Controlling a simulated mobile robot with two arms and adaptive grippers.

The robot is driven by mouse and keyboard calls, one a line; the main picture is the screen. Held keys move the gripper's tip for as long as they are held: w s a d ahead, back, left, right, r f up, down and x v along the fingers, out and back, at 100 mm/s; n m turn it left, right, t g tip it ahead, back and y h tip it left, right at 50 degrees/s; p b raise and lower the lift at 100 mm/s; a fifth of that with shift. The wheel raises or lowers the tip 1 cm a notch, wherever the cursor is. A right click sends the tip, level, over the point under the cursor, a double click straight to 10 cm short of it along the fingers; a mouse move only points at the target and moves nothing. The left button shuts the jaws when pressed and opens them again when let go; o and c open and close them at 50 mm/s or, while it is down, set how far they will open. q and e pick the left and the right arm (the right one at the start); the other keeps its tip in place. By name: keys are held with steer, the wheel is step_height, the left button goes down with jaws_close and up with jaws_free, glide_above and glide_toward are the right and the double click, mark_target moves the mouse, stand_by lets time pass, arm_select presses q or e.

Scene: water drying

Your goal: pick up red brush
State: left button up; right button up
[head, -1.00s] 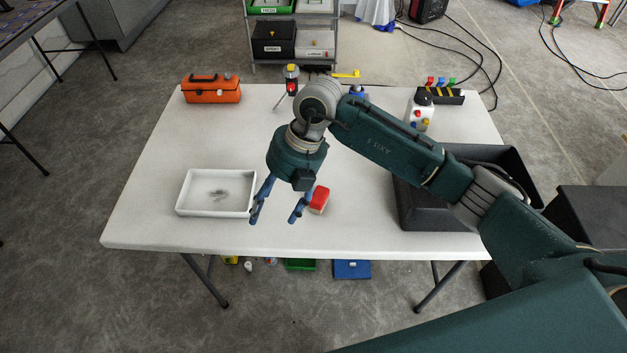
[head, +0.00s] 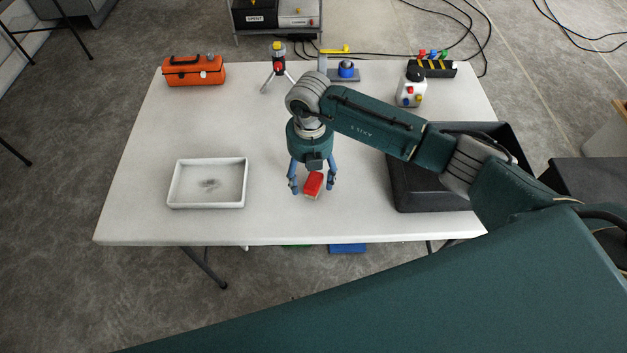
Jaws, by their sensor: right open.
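The red brush (head: 313,184) lies on the white table (head: 200,130), near the middle of its front half. It looks like a red block with a pale lower edge. My right gripper (head: 312,188) points down over it with its blue fingers open. One finger is on the left of the brush and one on the right, with a gap on each side. I cannot tell how high the fingertips are above the table. My left gripper is not in view.
A white tray (head: 172,190) with a dark patch inside lies left of the brush. A black bin (head: 402,199) stands to the right, partly under my arm. An orange toolbox (head: 194,71), a small tripod device (head: 278,66) and a white button box (head: 411,91) stand along the back.

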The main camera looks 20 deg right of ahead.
steer(key=shift+f, duration=0.95)
steer(key=shift+c, duration=0.5)
steer(key=c, duration=1.3)
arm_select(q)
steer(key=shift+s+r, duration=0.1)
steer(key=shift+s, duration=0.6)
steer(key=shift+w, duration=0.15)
